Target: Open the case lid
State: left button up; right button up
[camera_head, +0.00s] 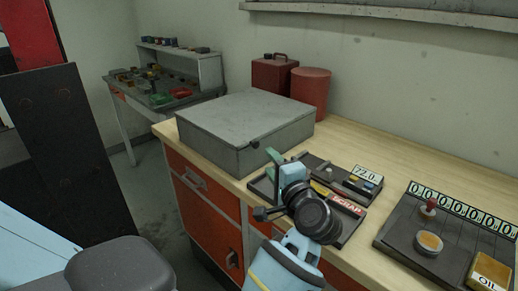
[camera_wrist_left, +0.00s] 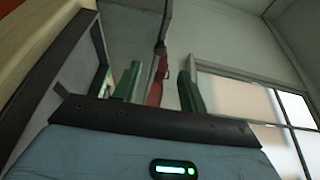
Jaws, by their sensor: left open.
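The grey metal case (camera_head: 245,120) sits shut on the wooden workbench, its lid flat on top. My left gripper (camera_head: 284,165) is just to the right of the case's front corner, above the bench, apart from the latch as far as I can tell. In the left wrist view its two green fingers (camera_wrist_left: 160,88) stand apart with nothing between them. A grey surface, likely the case side (camera_wrist_left: 130,35), rises beyond them. My right gripper is not in view.
A tray marked SCRAP (camera_head: 347,205) lies under and beside my left gripper. A counter panel (camera_head: 440,240) is at the right. A red canister (camera_head: 273,74) and a red cylinder (camera_head: 311,90) stand behind the case. Bare bench top (camera_head: 400,150) lies along the wall.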

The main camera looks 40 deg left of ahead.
aim_at(257, 146)
pick_arm(q)
jog(key=p+x, duration=0.1)
jog(key=x, duration=0.5)
jog(key=shift+w+a+r+p, duration=0.1)
jog(key=shift+a+r+p, duration=0.1)
jog(key=shift+a+p, duration=0.15)
jog(key=shift+w+a+f, duration=0.2)
jog(key=shift+w+a, duration=0.05)
jog(key=shift+a, duration=0.2)
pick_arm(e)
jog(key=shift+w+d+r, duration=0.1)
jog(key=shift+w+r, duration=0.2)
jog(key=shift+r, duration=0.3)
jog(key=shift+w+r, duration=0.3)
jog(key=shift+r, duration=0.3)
pick_arm(q)
grip_shut()
